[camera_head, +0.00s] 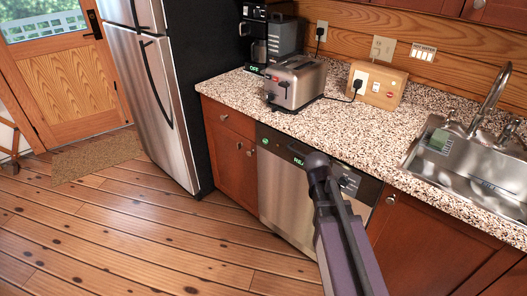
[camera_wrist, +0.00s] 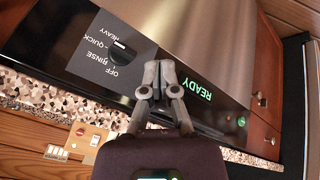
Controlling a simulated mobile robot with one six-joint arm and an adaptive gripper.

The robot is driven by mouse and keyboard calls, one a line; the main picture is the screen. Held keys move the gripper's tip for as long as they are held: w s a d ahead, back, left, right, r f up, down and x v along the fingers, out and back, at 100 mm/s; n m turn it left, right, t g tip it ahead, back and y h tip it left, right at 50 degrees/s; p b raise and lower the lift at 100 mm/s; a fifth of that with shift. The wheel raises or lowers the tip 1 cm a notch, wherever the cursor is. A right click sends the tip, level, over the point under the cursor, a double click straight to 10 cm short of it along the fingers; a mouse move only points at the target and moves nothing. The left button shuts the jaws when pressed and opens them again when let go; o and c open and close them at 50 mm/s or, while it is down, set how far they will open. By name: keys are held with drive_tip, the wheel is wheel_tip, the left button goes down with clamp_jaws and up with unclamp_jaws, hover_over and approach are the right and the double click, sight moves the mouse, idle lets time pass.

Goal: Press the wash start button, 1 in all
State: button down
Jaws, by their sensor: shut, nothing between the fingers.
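The dishwasher (camera_head: 285,190) is set under the counter, with a black control panel along its top. A small round green button (camera_wrist: 241,121) is at one end of the panel; it also shows in the head view (camera_head: 265,141). My gripper (camera_wrist: 160,72) is shut and empty, in front of the panel between dial and display. Contact cannot be told. My arm hides part of the panel in the head view.
A toaster (camera_head: 295,82), a wooden socket box (camera_head: 377,86) and a coffee machine (camera_head: 270,40) stand on the speckled counter (camera_head: 340,120). A sink (camera_head: 470,160) is at the right, a steel fridge (camera_head: 155,90) at the left. The plank floor in front is clear.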

drive_tip(key=w+a+f+n+t+h+b, duration=0.1)
drive_tip(key=w+a+f+t+b, duration=0.15)
drive_tip(key=w, duration=0.25)
drive_tip(key=w+a+f+n+t+b, duration=0.1)
drive_tip(key=w+a+t+b, duration=0.1)
drive_tip(key=w+a+b, duration=0.3)
drive_tip(key=n+t+y+b, duration=0.3)
drive_tip(key=n+t+b, duration=0.25)
drive_tip(key=b, duration=0.35)
approach(263, 141)
drive_tip(key=s+d+f, duration=0.2)
drive_tip(key=s+d, duration=0.1)
drive_tip(key=d, duration=0.1)
drive_tip(key=w+a+n+t+y+b, duration=0.2)
drive_tip(key=a+n+y+b, duration=0.1)
drive_tip(key=a, duration=0.6)
drive_tip(key=shift+f+y, duration=0.35)
drive_tip(key=shift+y, duration=0.15)
drive_tip(key=shift+w, duration=0.15)
drive_tip(key=shift+w+d, duration=0.85)
drive_tip(key=shift+w, duration=0.25)
drive_tip(key=shift+w+d, duration=0.85)
drive_tip(key=shift+w, duration=0.3)
drive_tip(key=shift+w+d, duration=0.85)
drive_tip(key=shift+w, duration=0.25)
drive_tip(key=shift+w+d, duration=0.6)
drive_tip(key=shift+w, duration=0.05)
drive_tip(key=shift+s+a, duration=0.55)
drive_tip(key=shift+s, duration=0.15)
